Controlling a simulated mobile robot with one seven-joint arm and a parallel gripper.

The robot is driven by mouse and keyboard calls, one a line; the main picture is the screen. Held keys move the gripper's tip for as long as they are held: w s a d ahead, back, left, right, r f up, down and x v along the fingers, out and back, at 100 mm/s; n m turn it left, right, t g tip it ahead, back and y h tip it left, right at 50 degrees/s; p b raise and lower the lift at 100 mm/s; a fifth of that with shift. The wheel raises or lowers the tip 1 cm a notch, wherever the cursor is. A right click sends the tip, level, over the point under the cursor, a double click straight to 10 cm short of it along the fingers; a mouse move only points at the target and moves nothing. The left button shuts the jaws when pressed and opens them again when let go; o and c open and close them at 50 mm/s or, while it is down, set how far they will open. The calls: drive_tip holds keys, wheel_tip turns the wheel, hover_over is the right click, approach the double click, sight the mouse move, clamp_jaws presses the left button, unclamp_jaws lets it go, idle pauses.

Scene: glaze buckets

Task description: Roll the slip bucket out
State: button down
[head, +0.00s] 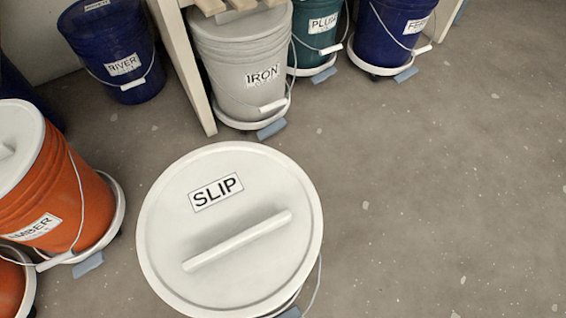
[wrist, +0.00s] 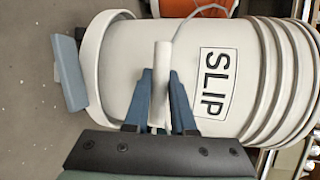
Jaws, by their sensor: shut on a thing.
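The slip bucket's white lid (head: 215,240), with a bar handle and a SLIP label, fills the lower middle of the head view. In the wrist view its white body (wrist: 135,50) shows sideways, with a SLIP label (wrist: 213,85). It sits in a white round dolly (wrist: 93,60) with a blue-grey tab (wrist: 70,72). My gripper (wrist: 161,98) shows only in the wrist view. Its two blue fingers are shut on the white grip (wrist: 162,70) of the bucket's wire handle, which hangs against the bucket's side.
An orange bucket (head: 55,215) on a dolly stands close at left. The grey IRON bucket (head: 240,65) stands beside a wooden bench leg (head: 185,65). The RIVER bucket (head: 115,55), a green bucket (head: 318,35) and a blue bucket (head: 390,35) stand behind. Floor at right (head: 450,190) is clear.

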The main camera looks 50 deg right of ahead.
drive_tip(key=shift+d, duration=0.1)
drive_tip(key=c, duration=0.8)
unclamp_jaws()
drive_tip(key=shift+o, duration=0.2)
drive_tip(key=s+d+r+p, duration=0.1)
drive_tip(key=s+r+p, duration=0.1)
drive_tip(key=s, duration=1)
drive_tip(key=shift+s+r+p, duration=0.2)
drive_tip(key=shift+s+p, duration=0.2)
drive_tip(key=shift+p, duration=0.45)
